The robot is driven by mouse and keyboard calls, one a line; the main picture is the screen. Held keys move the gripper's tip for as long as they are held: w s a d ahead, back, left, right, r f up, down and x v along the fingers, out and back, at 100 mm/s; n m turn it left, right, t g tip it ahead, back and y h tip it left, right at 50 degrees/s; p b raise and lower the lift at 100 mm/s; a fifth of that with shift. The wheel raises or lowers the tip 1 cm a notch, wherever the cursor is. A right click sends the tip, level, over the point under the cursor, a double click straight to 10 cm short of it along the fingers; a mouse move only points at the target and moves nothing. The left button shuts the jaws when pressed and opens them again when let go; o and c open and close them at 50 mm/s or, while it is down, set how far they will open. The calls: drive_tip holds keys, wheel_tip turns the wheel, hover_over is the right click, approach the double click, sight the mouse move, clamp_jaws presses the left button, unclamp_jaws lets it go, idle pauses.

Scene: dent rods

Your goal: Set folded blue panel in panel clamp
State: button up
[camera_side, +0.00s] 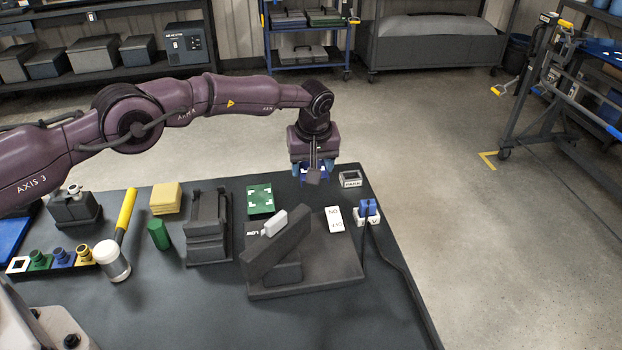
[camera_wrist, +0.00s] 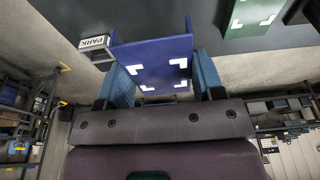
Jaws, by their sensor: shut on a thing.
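The blue panel (camera_wrist: 150,62) has white corner marks and upturned side edges in the wrist view. My gripper (camera_side: 312,172) is shut on it, with blue fingers at its two sides. In the side view the panel is mostly hidden by my gripper, above the table's far edge. Two dark grey fixtures stand on the table: a tilted block on a base plate (camera_side: 335,262) and an upright stepped block (camera_side: 208,225). I cannot tell which is the panel clamp. My gripper is apart from both.
A green panel (camera_side: 260,199) with white corner marks lies flat left of my gripper. A PARK block (camera_side: 350,179), a white card (camera_side: 334,219) and a cabled blue-and-white connector (camera_side: 368,211) are to the right. A yellow-handled tool (camera_side: 126,212) and yellow block (camera_side: 166,197) are left.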

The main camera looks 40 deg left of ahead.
drive_tip(key=a+r, duration=0.2)
drive_tip(key=r, duration=0.1)
drive_tip(key=a+r, duration=0.1)
drive_tip(key=shift+s+r, duration=0.1)
drive_tip(key=shift+r, duration=0.3)
drive_tip(key=s+a+r, duration=0.1)
drive_tip(key=s+a, duration=0.8)
drive_tip(key=s, duration=0.3)
drive_tip(key=shift+s+a+f, duration=0.15)
drive_tip(key=shift+s+f, duration=0.85)
drive_tip(key=shift+f, duration=0.2)
drive_tip(key=shift+s+a+f, duration=0.2)
drive_tip(key=shift+s+f, duration=0.75)
drive_tip(key=shift+f, duration=0.3)
drive_tip(key=shift+s+a+f, duration=0.15)
drive_tip(key=shift+s+f, duration=0.85)
drive_tip(key=shift+f, duration=0.2)
drive_tip(key=shift+f, duration=1.2)
drive_tip(key=o, duration=1.1)
drive_tip(key=shift+c, duration=0.2)
wheel_tip(320, 180, up, 7)
drive_tip(key=s+d, duration=0.1)
